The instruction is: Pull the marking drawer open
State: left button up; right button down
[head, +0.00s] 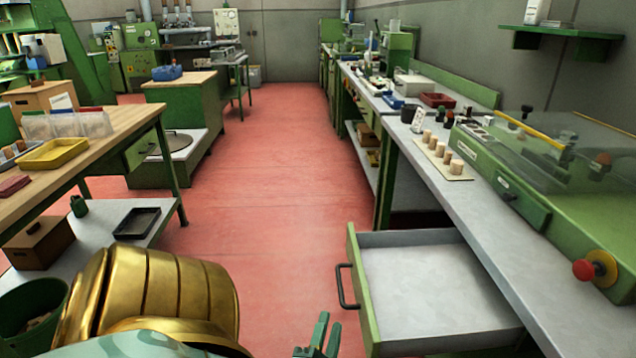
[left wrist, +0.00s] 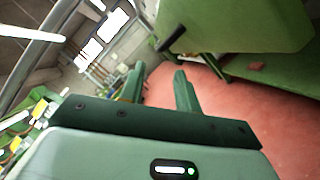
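The marking drawer (head: 430,285) under the right-hand bench is pulled well out, and its pale grey inside looks empty. Its green front carries a black bar handle (head: 346,287). In the left wrist view the drawer's green front (left wrist: 240,25) is at the top right, with the dark handle (left wrist: 171,30) on it. My left gripper (head: 329,320) is at the bottom of the head view, just left of the drawer front and nearer than the handle. Its two green fingers (left wrist: 158,75) are apart, with nothing between them, clear of the handle. My right gripper is not in view.
The right-hand bench (head: 440,190) bears corks on a board (head: 442,158) and a green machine with a red knob (head: 590,268). A wooden bench (head: 100,140) and green bin (head: 35,300) stand at left. The red floor (head: 260,190) between is clear.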

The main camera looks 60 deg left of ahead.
pick_arm(q)
jog(key=v, duration=0.7)
jog(key=shift+s+d+p, duration=0.15)
jog(key=shift+d+p, duration=0.05)
jog(key=shift+p, duration=0.1)
